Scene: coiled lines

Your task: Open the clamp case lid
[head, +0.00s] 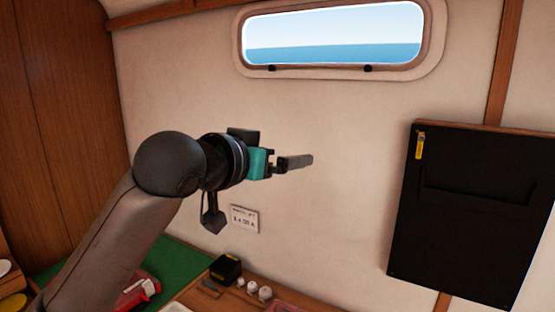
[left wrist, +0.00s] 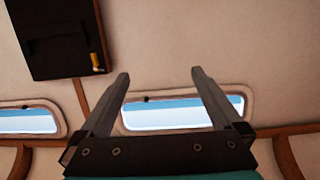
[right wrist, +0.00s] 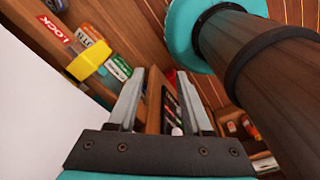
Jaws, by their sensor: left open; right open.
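I cannot pick out the clamp case or its lid for certain in any view. A small black box with a yellow mark (head: 226,268) stands at the bottom of the head view, and a red and white item (head: 138,291) shows partly behind my left arm. My left gripper (head: 296,162) is raised in front of the wall, well above these things. Its fingers are apart and empty in the left wrist view (left wrist: 160,76). My right gripper (right wrist: 162,76) shows only in its own wrist view, open, with nothing seen held between its fingers.
A black wall panel (head: 465,230) with a small yellow item (head: 420,146) hangs at right. A window (head: 335,40) is above. A green surface (head: 185,262) and several small white pieces lie low. The right wrist view shows a red LOCK label (right wrist: 56,28) and a yellow item (right wrist: 88,60).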

